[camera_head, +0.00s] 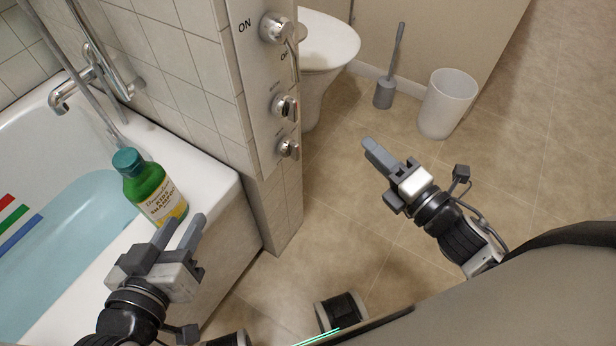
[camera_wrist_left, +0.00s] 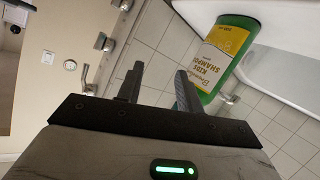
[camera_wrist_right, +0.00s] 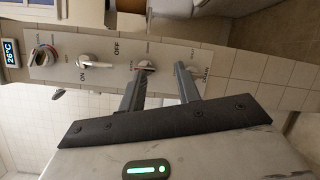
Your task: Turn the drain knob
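A light control panel (camera_head: 262,75) on the tiled pillar carries several metal controls. The lowest knob (camera_head: 288,148) is small; in the right wrist view it appears as the end knob (camera_wrist_right: 192,68), with a small label beside it that seems to read drain. Above it sit a middle knob (camera_head: 285,105) and an ON/OFF lever (camera_head: 278,28). My right gripper (camera_head: 372,152) is open and empty, out to the right of the panel and apart from it; its fingers point towards the panel. My left gripper (camera_head: 186,228) is open and empty, in front of the shampoo bottle.
A green shampoo bottle (camera_head: 150,188) stands on the bathtub rim (camera_head: 205,165). The tub holds water, with coloured strips at the left. A toilet (camera_head: 325,45), a toilet brush (camera_head: 385,92) and a white bin (camera_head: 447,104) stand behind.

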